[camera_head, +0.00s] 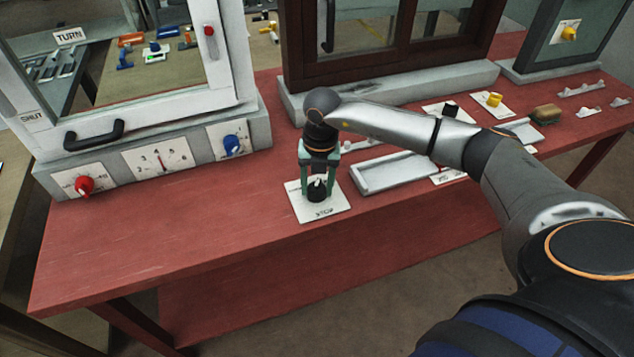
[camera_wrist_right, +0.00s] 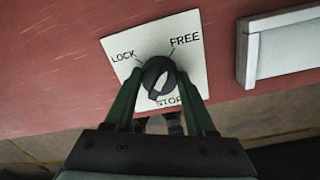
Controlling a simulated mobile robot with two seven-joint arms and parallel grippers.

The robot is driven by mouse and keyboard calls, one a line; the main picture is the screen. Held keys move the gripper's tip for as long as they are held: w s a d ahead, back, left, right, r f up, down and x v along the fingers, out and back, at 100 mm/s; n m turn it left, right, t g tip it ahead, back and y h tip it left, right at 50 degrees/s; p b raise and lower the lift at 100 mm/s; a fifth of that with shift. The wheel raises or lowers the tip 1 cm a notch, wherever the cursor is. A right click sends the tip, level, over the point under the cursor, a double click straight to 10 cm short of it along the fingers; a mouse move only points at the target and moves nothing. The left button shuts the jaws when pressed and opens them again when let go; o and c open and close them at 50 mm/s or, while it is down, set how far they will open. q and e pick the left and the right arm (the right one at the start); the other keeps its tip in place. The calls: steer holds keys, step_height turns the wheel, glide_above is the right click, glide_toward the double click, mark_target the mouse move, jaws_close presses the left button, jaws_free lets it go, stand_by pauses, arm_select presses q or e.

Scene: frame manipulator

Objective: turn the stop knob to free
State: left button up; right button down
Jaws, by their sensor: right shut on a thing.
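The stop knob (camera_head: 317,190) is black and round, on a white plate (camera_head: 334,208) lying on the red table. It also shows in the right wrist view (camera_wrist_right: 158,78), where the plate (camera_wrist_right: 197,62) reads LOCK at upper left, FREE at upper right and STOP at the bottom. A pale ridge on the knob slants from lower left to upper right; I cannot tell which end is the pointer. My right gripper (camera_head: 319,184) comes down from above with its green fingers shut on either side of the knob. My left gripper is not in view.
A grey tray (camera_head: 392,173) lies right of the plate. A white-framed window unit with a red knob (camera_head: 85,185) and a blue knob (camera_head: 231,145) stands at the left. A dark-framed cabinet (camera_head: 390,72) stands behind. The table's front left is clear.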

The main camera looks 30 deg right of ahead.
mark_target(319, 188)
steer(key=shift+m, duration=0.5)
steer(key=shift+c, duration=1.1)
jaws_free()
step_height(319, 188, up, 13)
steer(key=shift+s+d+f+b, duration=0.2)
steer(key=shift+b, duration=0.2)
